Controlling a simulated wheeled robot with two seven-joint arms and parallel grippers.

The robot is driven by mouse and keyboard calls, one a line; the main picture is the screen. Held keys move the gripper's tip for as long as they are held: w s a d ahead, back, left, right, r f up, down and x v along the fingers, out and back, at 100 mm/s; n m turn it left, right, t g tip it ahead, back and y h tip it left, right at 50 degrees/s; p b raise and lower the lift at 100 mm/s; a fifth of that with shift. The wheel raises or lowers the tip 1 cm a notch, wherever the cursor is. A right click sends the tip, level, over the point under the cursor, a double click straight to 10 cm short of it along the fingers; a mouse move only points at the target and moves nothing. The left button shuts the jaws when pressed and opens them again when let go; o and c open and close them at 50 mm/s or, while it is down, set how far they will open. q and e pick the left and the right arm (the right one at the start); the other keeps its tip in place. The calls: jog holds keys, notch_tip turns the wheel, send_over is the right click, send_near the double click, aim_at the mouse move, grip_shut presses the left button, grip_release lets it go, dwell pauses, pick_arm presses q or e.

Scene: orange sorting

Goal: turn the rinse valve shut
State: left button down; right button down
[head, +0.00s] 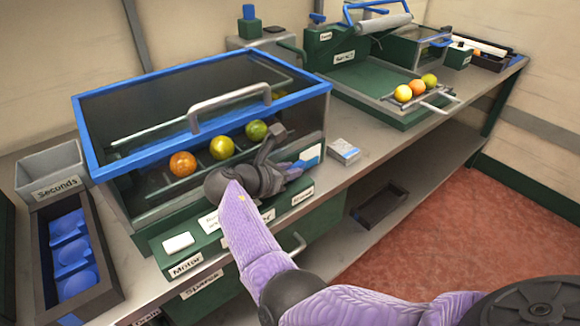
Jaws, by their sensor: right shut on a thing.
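My right gripper (289,166) reaches across the panel from below and is shut on the rinse valve. Its dark wrist and fingers hide most of the valve, so its exact angle cannot be told. My left gripper is not in view.
Behind the panel stands a clear washer tank with a blue-rimmed lid (205,68) and several fruits inside. A small box (344,151) lies right of the panel. A Seconds bin (50,170) and a dark tray (100,240) with blue cups stand left.

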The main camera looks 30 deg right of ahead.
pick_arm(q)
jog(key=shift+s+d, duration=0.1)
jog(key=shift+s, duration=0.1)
pick_arm(e)
jog(key=c, duration=0.6)
grip_release()
jog(key=shift+o, duration=0.2)
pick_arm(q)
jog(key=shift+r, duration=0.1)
pick_arm(e)
jog(key=shift+a+r, duration=0.2)
jog(key=shift+a, duration=0.1)
jog(key=p+v, duration=0.3)
jog(key=v, duration=0.5)
jog(key=shift+a+r, duration=0.15)
jog(key=shift+a, duration=0.25)
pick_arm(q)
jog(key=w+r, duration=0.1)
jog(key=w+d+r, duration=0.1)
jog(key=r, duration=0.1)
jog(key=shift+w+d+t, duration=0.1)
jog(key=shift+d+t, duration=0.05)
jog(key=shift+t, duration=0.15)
pick_arm(e)
jog(key=shift+s+a, duration=0.1)
jog(key=shift+a, duration=0.05)
